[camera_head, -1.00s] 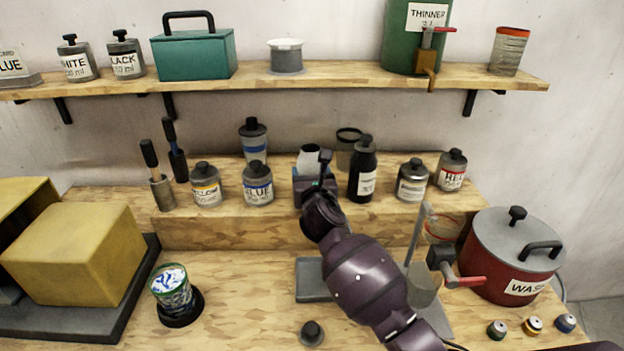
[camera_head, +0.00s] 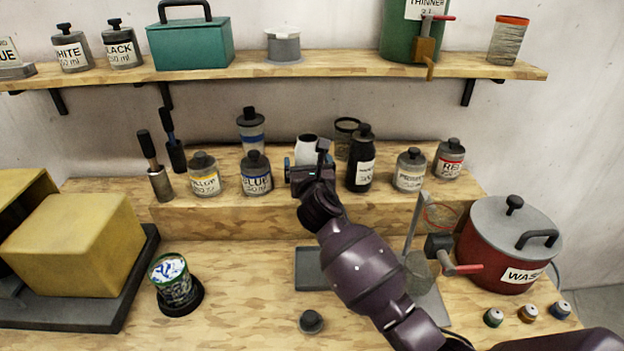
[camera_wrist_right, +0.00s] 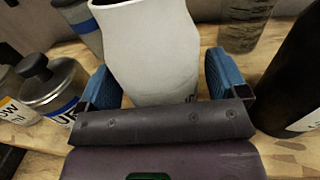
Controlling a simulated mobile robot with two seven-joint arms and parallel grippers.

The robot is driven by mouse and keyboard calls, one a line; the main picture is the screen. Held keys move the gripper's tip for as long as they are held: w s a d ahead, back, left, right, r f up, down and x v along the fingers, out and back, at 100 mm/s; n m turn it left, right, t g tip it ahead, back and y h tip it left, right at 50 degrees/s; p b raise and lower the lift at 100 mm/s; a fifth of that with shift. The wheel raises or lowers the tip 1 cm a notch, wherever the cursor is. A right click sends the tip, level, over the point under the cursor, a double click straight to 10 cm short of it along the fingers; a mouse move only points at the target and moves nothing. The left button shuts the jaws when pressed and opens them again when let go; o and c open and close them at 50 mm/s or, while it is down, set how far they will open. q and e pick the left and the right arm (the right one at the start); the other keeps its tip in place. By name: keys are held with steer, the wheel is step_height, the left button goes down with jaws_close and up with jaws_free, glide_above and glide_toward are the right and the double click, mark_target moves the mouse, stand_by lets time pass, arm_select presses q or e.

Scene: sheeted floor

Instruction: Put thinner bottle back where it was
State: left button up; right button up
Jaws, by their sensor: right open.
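In the right wrist view the pale bottle (camera_wrist_right: 148,50) is between the two blue finger pads (camera_wrist_right: 160,85), with a gap beside at least the right pad. The green tank labelled THINNER (camera_head: 408,38) stands on the upper shelf. My left gripper is not in view.
The blue bottle (camera_head: 256,175) and black bottle (camera_head: 361,160) stand close on either side of the gripper. A dark cap (camera_head: 311,321) lies on the lower bench. The red wash pot (camera_head: 490,255) is at the right.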

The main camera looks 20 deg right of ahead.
steer(key=s+a, duration=0.1)
steer(key=s, duration=1)
steer(key=shift+s+a, duration=0.2)
steer(key=shift+a, duration=0.2)
